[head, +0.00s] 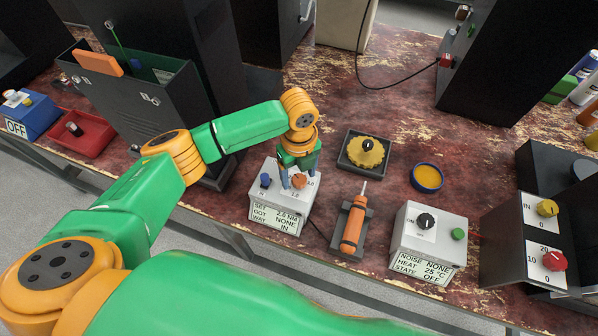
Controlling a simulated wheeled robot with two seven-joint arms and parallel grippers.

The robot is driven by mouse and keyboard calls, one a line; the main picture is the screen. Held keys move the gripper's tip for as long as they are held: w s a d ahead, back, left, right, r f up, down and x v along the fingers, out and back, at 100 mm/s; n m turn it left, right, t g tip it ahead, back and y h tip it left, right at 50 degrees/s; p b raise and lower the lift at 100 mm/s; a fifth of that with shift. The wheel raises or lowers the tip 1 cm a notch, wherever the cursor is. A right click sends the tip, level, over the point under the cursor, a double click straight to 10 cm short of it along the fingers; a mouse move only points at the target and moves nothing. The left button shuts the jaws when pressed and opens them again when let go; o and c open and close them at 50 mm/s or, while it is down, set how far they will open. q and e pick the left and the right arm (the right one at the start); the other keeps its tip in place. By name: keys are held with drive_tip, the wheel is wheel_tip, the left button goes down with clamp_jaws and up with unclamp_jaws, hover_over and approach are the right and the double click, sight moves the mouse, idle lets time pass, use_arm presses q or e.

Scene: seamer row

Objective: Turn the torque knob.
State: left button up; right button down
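The orange torque knob (299,181) sits on top of a small white box (276,207), at its right side. The box's front display reads SET 2.6 NM, GOT NONE, WAY IN. A blue knob (265,180) is at the left on the same top. My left gripper (299,174) points down over the orange knob, its fingers apart on either side of it. Part of the knob and its scale are hidden by the fingers. I cannot see whether the fingers touch the knob. My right gripper is not in view.
An orange screwdriver (354,226) lies in a dark holder to the right of the box. Behind it is a yellow knobbed part (366,151) in a black tray. A second white box (429,237) stands further right. A tall dark case (150,100) stands left of my forearm.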

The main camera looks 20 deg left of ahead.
use_arm(q)
clamp_jaws()
drive_tip(key=shift+r+n+p, duration=0.25)
drive_tip(key=shift+n+p, duration=0.15)
drive_tip(key=shift+p, duration=0.35)
drive_tip(key=n+p, duration=0.4)
drive_tip(key=shift+s+r, duration=0.1)
drive_tip(key=n+p, duration=0.2)
drive_tip(key=n, duration=0.1)
drive_tip(key=shift+n+p, duration=0.3)
drive_tip(key=shift+p, duration=0.05)
drive_tip(key=shift+f+n+p, duration=0.2)
drive_tip(key=shift+n+p, duration=0.6)
drive_tip(key=shift+n, duration=0.8)
drive_tip(key=shift+o, duration=0.6)
unclamp_jaws()
